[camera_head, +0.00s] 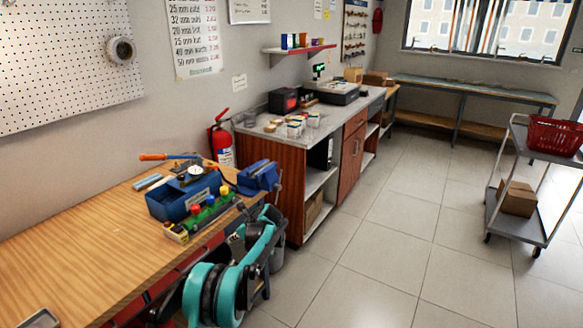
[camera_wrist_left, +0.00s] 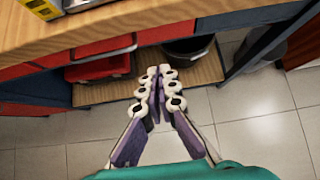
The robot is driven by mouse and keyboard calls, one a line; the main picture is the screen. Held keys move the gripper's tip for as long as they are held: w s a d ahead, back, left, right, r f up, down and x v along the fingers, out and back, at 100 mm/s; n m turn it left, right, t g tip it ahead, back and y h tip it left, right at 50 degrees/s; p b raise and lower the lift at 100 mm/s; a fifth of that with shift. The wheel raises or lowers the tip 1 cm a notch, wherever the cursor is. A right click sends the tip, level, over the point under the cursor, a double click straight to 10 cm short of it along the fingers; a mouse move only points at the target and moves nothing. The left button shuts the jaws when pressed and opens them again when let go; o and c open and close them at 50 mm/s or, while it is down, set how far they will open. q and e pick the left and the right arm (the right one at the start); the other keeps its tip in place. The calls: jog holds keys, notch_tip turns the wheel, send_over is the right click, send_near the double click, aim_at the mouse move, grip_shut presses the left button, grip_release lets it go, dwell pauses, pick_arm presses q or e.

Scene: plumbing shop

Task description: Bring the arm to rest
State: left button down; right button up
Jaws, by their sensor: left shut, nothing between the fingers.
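My left arm (camera_head: 247,270), teal and black, is folded beside the front edge of the wooden workbench, low in the head view. My left gripper (camera_wrist_left: 158,72) shows clearly in the left wrist view. Its white and purple fingers are together at the tips, shut with nothing between them. It is beside the bench, with the bench edge and a lower shelf beyond the fingers. In the head view its fingertips are hard to make out among the arm links. My right arm and gripper are not in view.
A red toolbox (camera_wrist_left: 98,66) and a dark bucket (camera_wrist_left: 188,50) sit below. A counter stands behind. Tiled floor (camera_head: 390,250) is clear to the right, before a cart (camera_head: 530,225).

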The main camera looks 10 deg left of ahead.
pick_arm(q)
jog(key=s+d+r+n+t+h, duration=0.1)
jog(key=s+d+r+n, duration=0.2)
jog(key=s+r, duration=0.25)
jog(key=s+d+r+n+h, duration=0.25)
jog(key=s+r+n, duration=0.2)
jog(key=s, duration=0.25)
jog(key=s+d+r+n+t+h, duration=0.1)
jog(key=s+d+r+n, duration=0.2)
jog(key=s+r, duration=0.35)
jog(key=s+d+f+n+h, duration=0.1)
jog(key=s+d+n, duration=0.2)
jog(key=s, duration=0.5)
jog(key=s+d+f+n+t+h, duration=0.1)
jog(key=s+d+f+n, duration=0.1)
jog(key=s+n, duration=0.3)
jog(key=s+d+f+n+h, duration=0.1)
jog(key=s+d+n, duration=0.3)
jog(key=s, duration=0.8)
jog(key=shift+d+f+t+h, duration=0.2)
jog(key=shift+f+t+h, duration=0.15)
jog(key=shift+f, duration=0.4)
jog(key=shift+w, duration=0.1)
